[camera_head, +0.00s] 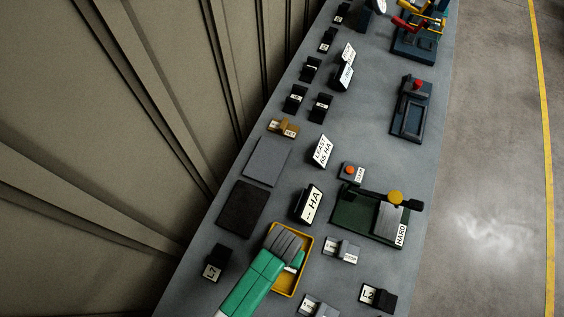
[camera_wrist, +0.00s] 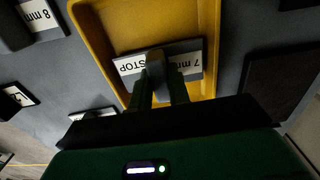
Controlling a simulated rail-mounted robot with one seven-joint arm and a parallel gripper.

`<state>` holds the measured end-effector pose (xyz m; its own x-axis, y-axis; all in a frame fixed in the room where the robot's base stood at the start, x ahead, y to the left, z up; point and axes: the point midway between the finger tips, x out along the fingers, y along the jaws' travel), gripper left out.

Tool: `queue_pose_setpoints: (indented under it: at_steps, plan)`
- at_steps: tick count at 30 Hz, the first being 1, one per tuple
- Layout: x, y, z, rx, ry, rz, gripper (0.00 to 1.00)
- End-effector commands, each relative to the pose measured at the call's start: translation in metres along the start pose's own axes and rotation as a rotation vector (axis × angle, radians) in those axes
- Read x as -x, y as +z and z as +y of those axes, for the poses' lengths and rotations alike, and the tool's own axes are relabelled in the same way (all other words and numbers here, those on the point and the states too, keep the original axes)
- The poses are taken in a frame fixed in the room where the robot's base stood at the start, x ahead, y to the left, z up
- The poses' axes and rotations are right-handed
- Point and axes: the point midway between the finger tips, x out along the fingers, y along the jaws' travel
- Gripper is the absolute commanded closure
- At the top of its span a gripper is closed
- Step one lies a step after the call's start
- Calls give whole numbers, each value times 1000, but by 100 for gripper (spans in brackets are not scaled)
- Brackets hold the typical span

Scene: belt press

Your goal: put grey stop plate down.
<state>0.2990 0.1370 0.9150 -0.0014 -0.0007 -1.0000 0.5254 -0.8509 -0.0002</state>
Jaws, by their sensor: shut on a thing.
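My gripper (camera_wrist: 160,88) is shut on the grey stop plate (camera_wrist: 190,62), whose white label reads 7 mm STOP in the wrist view, upside down. The plate lies within the outline of the yellow tray (camera_wrist: 91,38). I cannot tell whether it touches the tray floor. In the head view the yellow tray (camera_head: 287,293) is at the bottom centre, partly under my arm.
A small grey labelled block (camera_head: 340,250) stands right of the tray, with a dark block marked L2 (camera_head: 378,297) farther right. A block marked L7 (camera_head: 217,262) is to the left. A green press (camera_head: 362,218) with a lever stands up and right. A dark mat (camera_head: 242,208) lies up and left.

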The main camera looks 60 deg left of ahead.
Motion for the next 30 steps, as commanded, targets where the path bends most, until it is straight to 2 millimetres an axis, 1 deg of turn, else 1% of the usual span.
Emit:
queue_pose_setpoints:
  at_steps: [2, 12, 13, 16, 23, 25, 28, 30]
  plan:
    - [-6, 0, 0, -1, 0, 2, 100]
    - [-10, 0, 0, -1, 0, 2, 100]
    - [-10, 0, 0, -1, 0, 1, 80]
    - [-10, 0, 0, -1, 0, 1, 60]
    - [-10, 0, 0, -1, 0, 2, 60]
    - [-7, 0, 0, -1, 0, 2, 60]
    - [7, -1, 0, -1, 0, 5, 60]
    - [24, -1, 0, 0, 0, 5, 60]
